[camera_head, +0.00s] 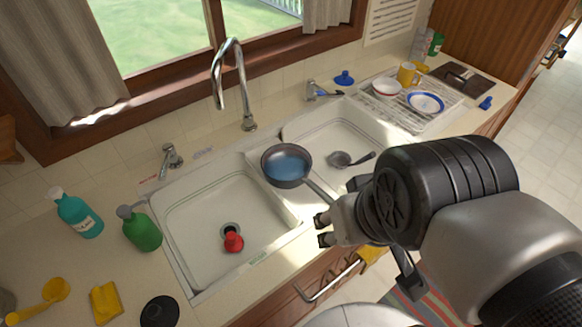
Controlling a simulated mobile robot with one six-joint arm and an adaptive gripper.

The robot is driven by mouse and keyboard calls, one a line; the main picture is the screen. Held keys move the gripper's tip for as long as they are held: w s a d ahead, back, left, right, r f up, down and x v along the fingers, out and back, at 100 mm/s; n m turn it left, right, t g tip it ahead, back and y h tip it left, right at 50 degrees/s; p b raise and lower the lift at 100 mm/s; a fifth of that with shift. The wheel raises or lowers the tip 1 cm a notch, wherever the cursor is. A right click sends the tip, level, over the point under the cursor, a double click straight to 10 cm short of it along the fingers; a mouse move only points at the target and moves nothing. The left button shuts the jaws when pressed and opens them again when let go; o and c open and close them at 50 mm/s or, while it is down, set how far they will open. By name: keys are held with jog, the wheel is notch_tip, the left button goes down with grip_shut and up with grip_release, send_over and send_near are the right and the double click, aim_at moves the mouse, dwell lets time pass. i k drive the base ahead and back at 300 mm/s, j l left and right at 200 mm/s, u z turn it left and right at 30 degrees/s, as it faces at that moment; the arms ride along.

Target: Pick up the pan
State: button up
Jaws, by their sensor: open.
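The pan (287,164) is dark grey with a blue inside. It sits over the divider between the two sink basins, and its handle (318,191) points toward the lower right. My gripper (322,230) is open and empty, over the front edge of the counter, just below the end of the handle in the picture. I cannot tell whether its fingers touch the handle. The far end of the handle is close to or partly behind my gripper.
The left basin (185,222) holds a red stopper (233,241); the right basin (322,128) holds a strainer (350,159). A tall faucet (236,85) stands behind the pan. Soap bottles (142,230) stand at left, and a dish rack (437,117) with dishes at right.

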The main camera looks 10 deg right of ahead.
aim_at(285, 166)
jog(key=i+l+u, duration=0.1)
jog(key=l+u, duration=0.3)
jog(key=l, duration=0.25)
jog(key=l+u, duration=0.45)
jog(key=l, duration=0.2)
